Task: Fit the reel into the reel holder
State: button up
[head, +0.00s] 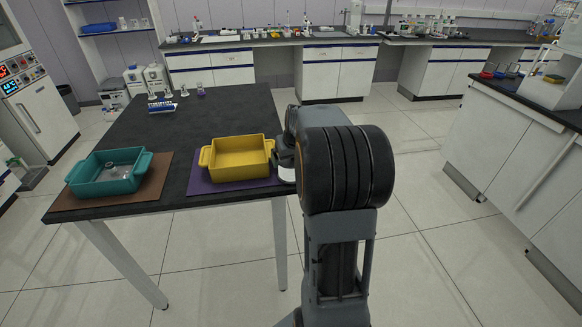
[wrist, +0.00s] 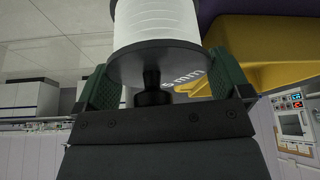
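The reel (wrist: 155,25) fills the upper middle of the wrist view. It has a white wound body, a dark round flange and a dark hub. My gripper (wrist: 155,82) has its green fingers against both sides of the flange, shut on the reel. In the head view my gripper (head: 286,160) is mostly hidden behind my arm, at the right edge of the dark table. A little white of the reel (head: 287,174) shows below it, beside the yellow bin (head: 240,160). I cannot make out which thing is the reel holder.
The yellow bin stands on a purple mat (head: 208,188). A teal bin (head: 104,185) with a small grey item inside stands on a brown mat (head: 150,190). A blue-and-white rack (head: 162,106) and several small pieces stand farther back. The table's middle (head: 190,125) is clear.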

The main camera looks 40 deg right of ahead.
jog(key=c, duration=0.6)
jog(key=shift+r, duration=0.1)
jog(key=shift+r, duration=0.1)
